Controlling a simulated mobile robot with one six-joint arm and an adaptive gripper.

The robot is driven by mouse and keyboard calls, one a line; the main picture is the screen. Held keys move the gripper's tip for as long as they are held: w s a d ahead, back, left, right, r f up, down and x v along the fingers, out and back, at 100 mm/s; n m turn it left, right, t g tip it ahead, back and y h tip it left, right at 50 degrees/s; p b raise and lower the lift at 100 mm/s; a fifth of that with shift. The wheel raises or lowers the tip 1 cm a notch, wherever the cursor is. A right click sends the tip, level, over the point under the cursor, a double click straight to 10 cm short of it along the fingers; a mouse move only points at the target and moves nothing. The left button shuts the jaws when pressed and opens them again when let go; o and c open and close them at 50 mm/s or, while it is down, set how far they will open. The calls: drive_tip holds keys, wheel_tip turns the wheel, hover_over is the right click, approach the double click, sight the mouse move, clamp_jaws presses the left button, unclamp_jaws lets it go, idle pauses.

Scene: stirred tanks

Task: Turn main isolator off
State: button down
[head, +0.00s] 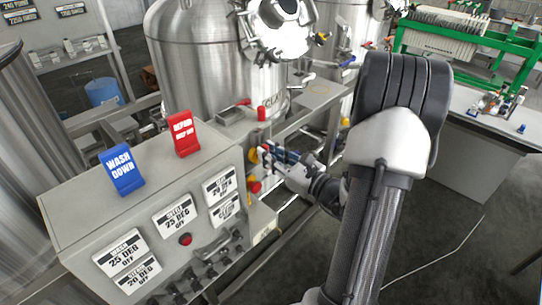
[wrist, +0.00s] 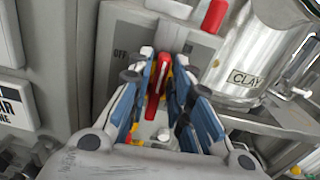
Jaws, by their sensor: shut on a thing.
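The main isolator's red handle (wrist: 157,80) shows in the wrist view, standing out from a grey box face with yellow behind it. My gripper (wrist: 163,85) is shut on this handle, its blue-padded fingers on either side. An "OFF" marking (wrist: 120,53) is on the box face left of the handle. The handle looks roughly upright in the wrist view. In the head view my gripper (head: 272,155) reaches the right end of the grey control cabinet (head: 75,205), beside a yellow patch (head: 253,156). The fingers hide the handle there.
A red knob (head: 254,187) sits just below my gripper. A red post (head: 261,113) stands above it, near a steel tank (head: 200,60). Blue (head: 121,170) and red (head: 184,135) signs stand on the cabinet. Floor to the right is open.

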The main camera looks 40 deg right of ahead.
sight(253, 159)
drive_tip(key=n+b, duration=0.1)
drive_tip(key=b, duration=0.1)
drive_tip(key=n+b, duration=0.2)
drive_tip(key=a+n+b, duration=0.1)
drive_tip(key=b, duration=0.1)
drive_tip(key=shift+f+n, duration=0.4)
drive_tip(key=n+b, duration=0.3)
drive_tip(key=a+n+b, duration=0.1)
drive_tip(key=b, duration=0.1)
drive_tip(key=shift+s+f, duration=0.1)
drive_tip(key=shift+f, duration=0.2)
drive_tip(key=n, duration=0.2)
drive_tip(key=n+b, duration=0.1)
drive_tip(key=n, duration=0.1)
drive_tip(key=shift+a+f, duration=0.15)
drive_tip(key=shift+a+f+n, duration=0.1)
drive_tip(key=shift+f+n, duration=0.15)
drive_tip(key=shift+n, duration=0.85)
drive_tip(key=shift+f+n, duration=0.2)
drive_tip(key=shift+n, duration=0.9)
drive_tip(key=c, duration=1.7)
unclamp_jaws()
drive_tip(key=shift+o, duration=0.2)
drive_tip(key=shift+s, duration=0.1)
